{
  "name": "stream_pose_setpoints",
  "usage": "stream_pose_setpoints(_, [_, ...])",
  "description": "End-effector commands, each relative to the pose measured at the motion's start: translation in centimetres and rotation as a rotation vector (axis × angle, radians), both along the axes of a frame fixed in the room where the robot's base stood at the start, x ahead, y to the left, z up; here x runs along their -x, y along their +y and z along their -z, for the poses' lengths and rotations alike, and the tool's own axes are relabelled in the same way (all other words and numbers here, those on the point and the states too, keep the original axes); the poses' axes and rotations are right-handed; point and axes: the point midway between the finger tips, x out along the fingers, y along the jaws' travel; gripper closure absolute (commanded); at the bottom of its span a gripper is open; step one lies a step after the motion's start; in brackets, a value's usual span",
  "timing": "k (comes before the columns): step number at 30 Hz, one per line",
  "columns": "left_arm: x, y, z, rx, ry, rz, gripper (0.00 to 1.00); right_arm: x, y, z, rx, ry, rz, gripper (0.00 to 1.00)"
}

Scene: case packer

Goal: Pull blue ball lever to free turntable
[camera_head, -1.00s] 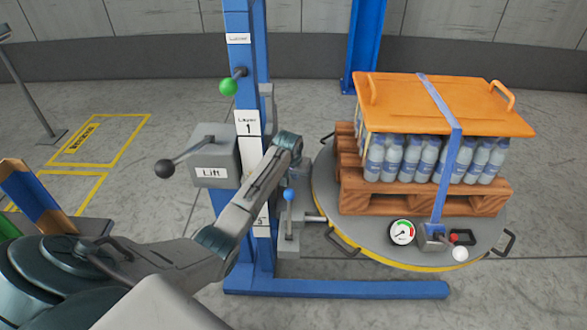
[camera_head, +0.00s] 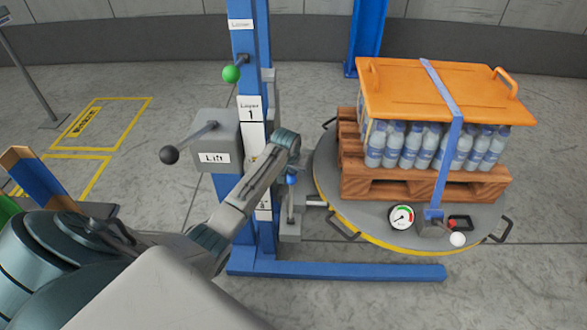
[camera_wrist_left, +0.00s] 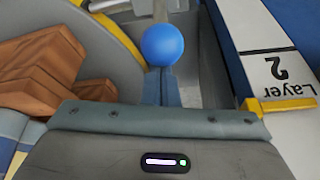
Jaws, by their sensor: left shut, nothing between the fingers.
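The blue ball lever (camera_head: 291,180) stands on a grey bracket beside the blue post, left of the turntable (camera_head: 345,215). Its blue ball (camera_wrist_left: 162,45) is large in the left wrist view, at the top middle. My left gripper (camera_wrist_left: 160,86) is shut and empty, with its fingers right at the ball; whether they touch it I cannot tell. In the head view, the end of my left arm is just above the ball, and the fingertips are hard to make out. My right gripper is not in view.
A wooden pallet (camera_head: 420,186) with bottles (camera_head: 420,146) under an orange cover (camera_head: 440,92) sits strapped on the turntable. A lift lever (camera_head: 169,154) and a green ball lever (camera_head: 231,74) stick out left of the post (camera_head: 250,42).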

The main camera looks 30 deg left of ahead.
Motion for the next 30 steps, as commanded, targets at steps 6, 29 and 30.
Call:
stream_pose_setpoints(6, [0.8,-0.6,-0.6,-0.025,-0.041,0.001,1.0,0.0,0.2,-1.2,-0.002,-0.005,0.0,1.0])
stream_pose_setpoints(29, [8.3,-5.1,-1.3,-0.242,-0.396,0.001,1.0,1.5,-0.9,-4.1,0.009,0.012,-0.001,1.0])
stream_pose_setpoints(30, [8.8,-5.4,-1.2,-0.257,-0.421,0.001,1.0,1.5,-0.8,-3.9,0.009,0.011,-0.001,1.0])
